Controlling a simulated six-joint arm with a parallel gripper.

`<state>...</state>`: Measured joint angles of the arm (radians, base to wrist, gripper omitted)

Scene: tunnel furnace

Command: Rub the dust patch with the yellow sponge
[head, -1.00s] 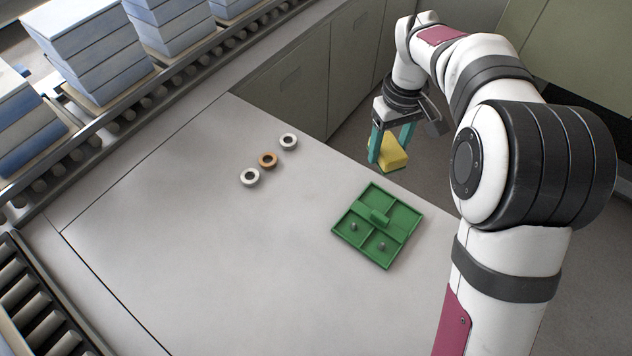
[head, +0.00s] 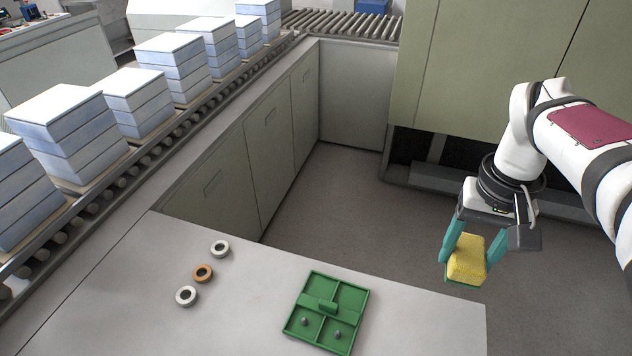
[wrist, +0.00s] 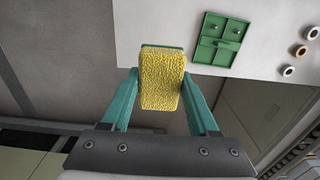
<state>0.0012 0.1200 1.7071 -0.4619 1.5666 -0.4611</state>
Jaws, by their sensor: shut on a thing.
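The yellow sponge (head: 468,260) has a green layer on its underside. My gripper (head: 463,259) is shut on it, with the teal fingers on either side. In the head view they hang at the right, beyond the table's edge and above the floor. The wrist view shows the sponge (wrist: 161,80) between the two fingers (wrist: 160,92), with its green edge toward the table. No dust patch can be made out on the visible part of the table (head: 420,318).
A green divided tray (head: 312,309) with small grey pieces lies on the table. Two white rings (head: 220,249) and an orange ring (head: 203,273) lie left of it. A roller conveyor (head: 150,150) with stacked blocks (head: 172,68) runs along the left. The table between rings and tray is clear.

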